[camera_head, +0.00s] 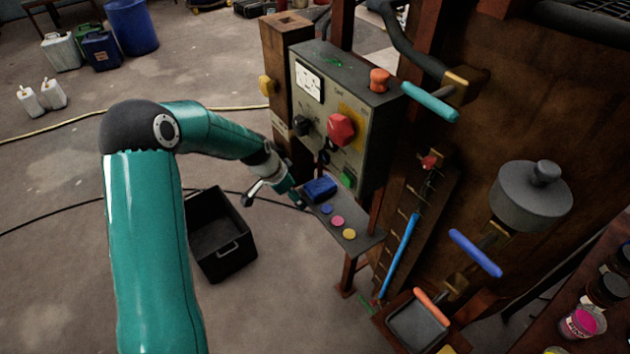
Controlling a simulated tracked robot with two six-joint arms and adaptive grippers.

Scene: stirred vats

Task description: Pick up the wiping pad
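A blue block that looks like the wiping pad (320,188) lies on a small grey shelf (358,240) below the control box. My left gripper (277,200) is just left of the pad, at the shelf's left end. Its fingers are spread apart with nothing visible between them. One finger points left over the black crate, and the other is near the shelf edge beside the pad. I cannot tell whether it touches the shelf. My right gripper is not in view.
Blue, pink and yellow discs (337,221) lie on the shelf in front of the pad. The control box (340,115) with a red knob stands right above. An open black crate (221,234) is on the floor below. A vat wall with handles fills the right.

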